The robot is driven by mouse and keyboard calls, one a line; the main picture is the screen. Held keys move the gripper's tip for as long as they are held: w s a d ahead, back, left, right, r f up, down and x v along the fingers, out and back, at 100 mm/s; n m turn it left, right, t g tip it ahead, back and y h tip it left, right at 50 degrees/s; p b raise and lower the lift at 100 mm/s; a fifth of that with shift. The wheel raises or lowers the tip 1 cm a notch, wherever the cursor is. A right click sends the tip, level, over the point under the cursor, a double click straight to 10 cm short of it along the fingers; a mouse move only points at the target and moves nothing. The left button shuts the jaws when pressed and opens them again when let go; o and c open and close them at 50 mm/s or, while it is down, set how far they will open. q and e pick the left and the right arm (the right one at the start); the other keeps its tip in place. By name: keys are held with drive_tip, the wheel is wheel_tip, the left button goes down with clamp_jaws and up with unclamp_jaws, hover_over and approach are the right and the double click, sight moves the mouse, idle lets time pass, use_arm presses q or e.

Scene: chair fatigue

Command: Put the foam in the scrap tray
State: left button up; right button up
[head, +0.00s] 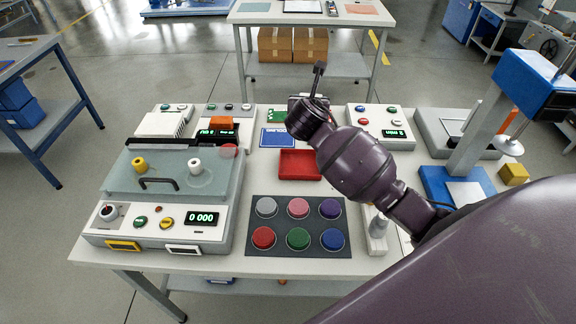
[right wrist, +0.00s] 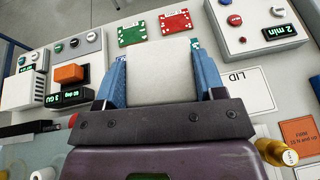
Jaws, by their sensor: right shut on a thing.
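A pale grey-white block, which looks like the foam (right wrist: 162,75), sits between the blue fingers of my right gripper (right wrist: 163,60) in the right wrist view. The gripper is shut on it. In the head view my right arm reaches in from the right and its wrist (head: 305,118) is above the far middle of the table; the foam is hidden or too small to make out there. A shallow red tray (head: 299,164), seemingly empty, lies on the table, nearer than the wrist. I cannot read any label naming it the scrap tray. My left gripper is not in view.
A tester with a clear lid (head: 150,176) stands at the left. A dark mat (head: 298,244) with several coloured discs lies in front of the red tray. Control boxes (head: 381,126) stand at the back. A blue-based stand (head: 440,186) is at the right.

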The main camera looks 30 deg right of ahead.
drive_tip(key=shift+w+a+f+n+t+y, duration=0.15)
drive_tip(key=shift+w+a+n+y, duration=0.1)
drive_tip(key=shift+a, duration=0.15)
drive_tip(key=shift+w+a+f+n+t+y, duration=0.15)
drive_tip(key=shift+w+a+n+y, duration=0.1)
drive_tip(key=shift+a, duration=0.15)
wheel_tip(320, 180, down, 14)
drive_tip(key=shift+f+b, duration=0.2)
drive_tip(key=shift+b, duration=0.15)
drive_tip(key=shift+d+f, duration=0.1)
drive_tip(key=shift+f, duration=0.8)
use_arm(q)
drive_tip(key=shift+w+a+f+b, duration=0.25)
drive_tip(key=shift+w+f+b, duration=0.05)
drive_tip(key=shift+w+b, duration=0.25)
use_arm(e)
drive_tip(key=shift+f, duration=1.75)
drive_tip(key=shift+f, duration=0.1)
drive_tip(key=o, duration=0.9)
